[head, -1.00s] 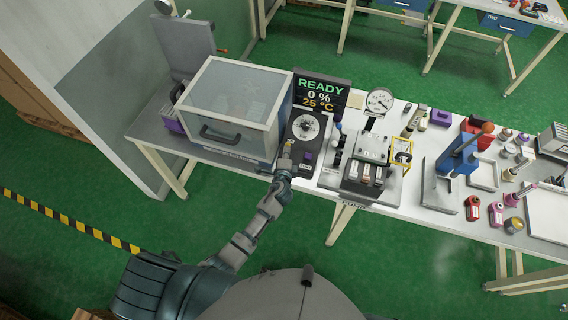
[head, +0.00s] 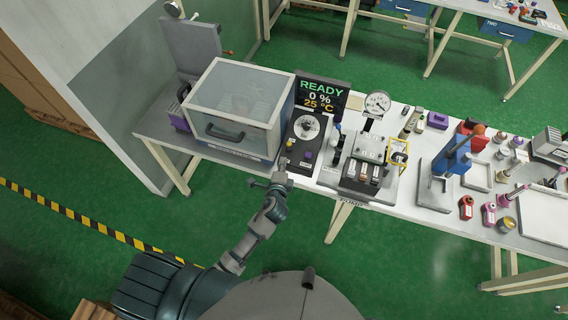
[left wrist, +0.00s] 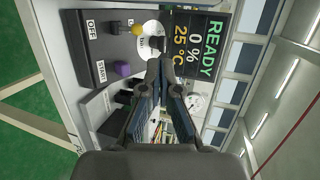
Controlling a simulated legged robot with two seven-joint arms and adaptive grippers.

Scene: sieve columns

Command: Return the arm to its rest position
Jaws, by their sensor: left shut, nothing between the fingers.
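My left gripper (head: 282,163) is shut and empty. In the head view it hangs in front of the bench edge, just below the black control panel (head: 303,152). My left arm reaches up to it from the bottom of the picture. In the left wrist view the gripper (left wrist: 160,62) points at the panel and display, its fingertips together. The display (head: 321,93) reads READY, 0 % and 25 °C. My right gripper is not in view.
A clear-lidded box (head: 239,100) stands left of the panel. A pump unit (head: 364,165) with a gauge (head: 377,102) stands to the right, then a blue press (head: 452,158) and several small parts. The green floor (head: 120,200) before the bench is free.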

